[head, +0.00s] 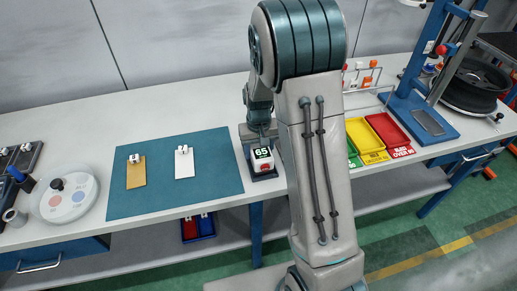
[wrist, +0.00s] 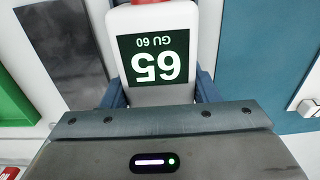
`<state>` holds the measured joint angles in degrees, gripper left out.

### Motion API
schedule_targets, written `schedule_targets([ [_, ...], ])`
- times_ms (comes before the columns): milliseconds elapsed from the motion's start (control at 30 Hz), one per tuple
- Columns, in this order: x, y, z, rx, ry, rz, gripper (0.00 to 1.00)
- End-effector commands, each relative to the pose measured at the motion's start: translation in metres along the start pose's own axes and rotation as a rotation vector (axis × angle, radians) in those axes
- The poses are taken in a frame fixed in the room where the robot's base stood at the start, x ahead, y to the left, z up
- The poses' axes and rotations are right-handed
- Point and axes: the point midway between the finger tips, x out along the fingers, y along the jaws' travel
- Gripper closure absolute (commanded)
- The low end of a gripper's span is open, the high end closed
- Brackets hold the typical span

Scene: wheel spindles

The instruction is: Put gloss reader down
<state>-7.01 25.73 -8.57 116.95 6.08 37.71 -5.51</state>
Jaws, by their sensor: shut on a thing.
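The teal mat (head: 200,188) holds a tan tag (head: 136,173) and a white tag (head: 184,164). A round white dial plate (head: 68,199) stands at left. Yellow (head: 366,143) and red (head: 390,131) trays and a blue stand (head: 424,118) are to the right of my arm.

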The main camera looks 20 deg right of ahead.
Motion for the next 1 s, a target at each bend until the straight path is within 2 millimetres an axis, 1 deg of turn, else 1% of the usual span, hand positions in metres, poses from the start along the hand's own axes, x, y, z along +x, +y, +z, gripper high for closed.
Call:
schedule_targets([
  [200, 0.0080, 0.0000, -0.0001, 0.000, 0.000, 0.000, 0.90],
  [300, 0.0074, 0.0000, 0.0002, 0.000, -0.001, 0.000, 0.90],
  [333, 0.0079, -0.0001, 0.0006, 0.000, -0.002, 0.000, 0.40],
  [400, 0.0083, 0.0000, 0.0009, 0.000, -0.003, 0.000, 0.24],
  [800, 0.0100, 0.0060, 0.0021, 0.009, -0.007, 0.004, 0.24],
  [1000, 0.0107, 0.0027, 0.0025, 0.003, -0.008, 0.003, 0.24],
])
